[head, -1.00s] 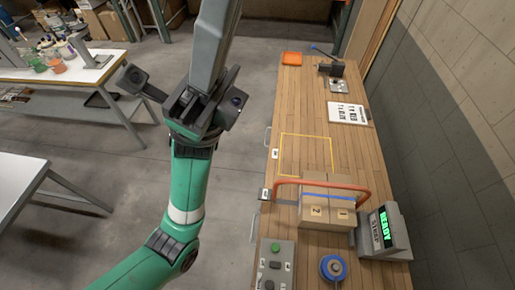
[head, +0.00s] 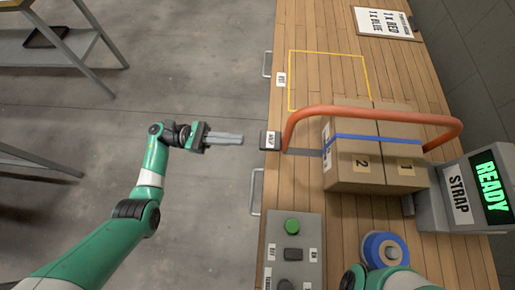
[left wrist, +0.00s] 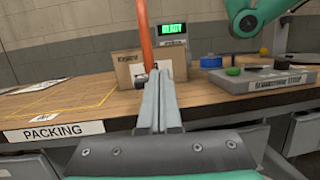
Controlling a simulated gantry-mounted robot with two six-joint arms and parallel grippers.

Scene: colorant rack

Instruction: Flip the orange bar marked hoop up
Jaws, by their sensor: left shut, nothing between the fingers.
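The orange bar (head: 375,113) is a hoop arching over two cardboard boxes (head: 350,175) with a blue strap across them. Its near leg stands by a small labelled block (head: 270,140) at the bench's left edge; I cannot read the label clearly. In the left wrist view the bar (left wrist: 146,35) shows edge-on, rising nearly vertical past the box top. My left gripper (head: 242,139) is shut and empty, just left of the block, pointing at it. Its fingers (left wrist: 161,75) hide the bar's foot in the wrist view. Whether they touch anything is unclear. My right gripper is out of view.
A READY screen (head: 490,185) on a STRAP unit stands right of the boxes. A button panel (head: 293,250) and a blue roll (head: 385,250) lie in front. A yellow outlined area (head: 330,80) of the bench behind is bare. Drawer handles (head: 256,190) stick out at the bench's left edge.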

